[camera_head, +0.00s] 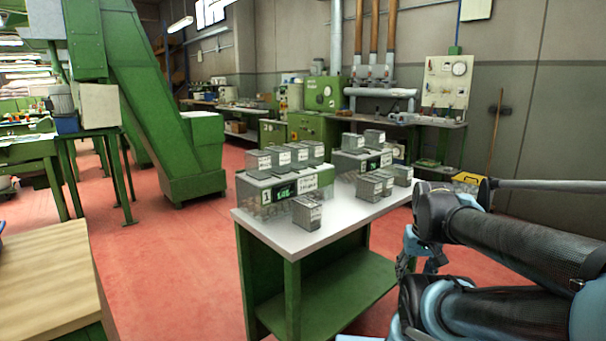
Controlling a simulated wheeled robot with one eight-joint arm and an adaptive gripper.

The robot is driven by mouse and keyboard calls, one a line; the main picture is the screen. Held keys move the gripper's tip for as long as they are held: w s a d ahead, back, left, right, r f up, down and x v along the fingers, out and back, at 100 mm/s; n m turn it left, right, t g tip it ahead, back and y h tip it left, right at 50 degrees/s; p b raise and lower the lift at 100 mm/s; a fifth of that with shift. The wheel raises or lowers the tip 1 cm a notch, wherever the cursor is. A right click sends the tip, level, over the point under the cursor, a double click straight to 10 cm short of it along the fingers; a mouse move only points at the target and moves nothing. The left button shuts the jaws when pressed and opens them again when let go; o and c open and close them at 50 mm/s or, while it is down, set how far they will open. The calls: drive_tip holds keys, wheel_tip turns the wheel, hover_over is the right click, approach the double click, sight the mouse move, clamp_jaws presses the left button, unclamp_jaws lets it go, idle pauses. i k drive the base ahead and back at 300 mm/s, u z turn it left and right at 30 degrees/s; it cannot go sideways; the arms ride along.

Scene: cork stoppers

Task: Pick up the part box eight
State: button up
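Several small grey part boxes with white labels stand on a white-topped green table in the middle of the view. One box (307,212) stands alone near the table's front edge. Others, such as this box (369,187), stand at the right. More boxes (258,162) sit in a row on a clear container at the left, and others (353,142) sit on a second container behind. The label numbers are too small to read, so I cannot tell which is box eight. My gripper (404,264) seems to show partly beside my folded arm, right of the table, apart from the boxes.
The table (345,214) has bare top around the front boxes and a low green shelf (335,292). A wooden worktop (45,285) is at the lower left. A green conveyor machine (150,95) stands behind. Red floor is clear between worktop and table.

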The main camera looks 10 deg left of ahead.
sight(280, 157)
drive_tip(key=z, duration=0.7)
drive_tip(key=k, duration=1.45)
drive_tip(key=u, duration=1.2)
drive_tip(key=i, duration=1)
drive_tip(key=z, duration=0.05)
